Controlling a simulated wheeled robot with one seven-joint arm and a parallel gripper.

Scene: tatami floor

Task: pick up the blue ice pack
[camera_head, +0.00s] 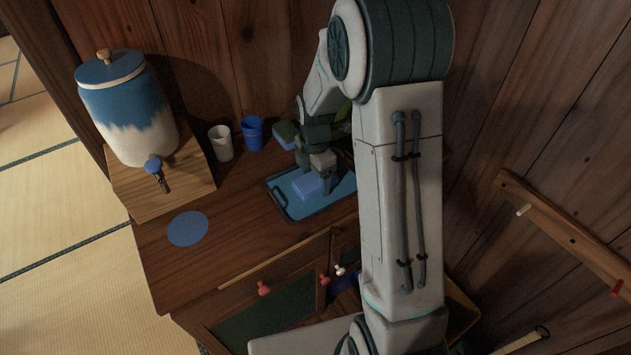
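The blue ice pack (307,186) is a small light-blue block on the blue tray (296,212), which lies on the wooden cabinet top. My gripper (317,176) points down at the tray, with its fingers apart right at the ice pack. One finger is by the right side of the pack and the other is behind it. I cannot tell whether the fingers touch or grip it. My arm hides the right part of the tray.
A blue-and-white dispenser (128,105) stands on a wooden stand at the left. A white cup (221,143), a blue cup (253,133) and a green-and-blue sponge-like block (286,135) stand behind the tray. A flat blue disc (188,229) lies at the front left.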

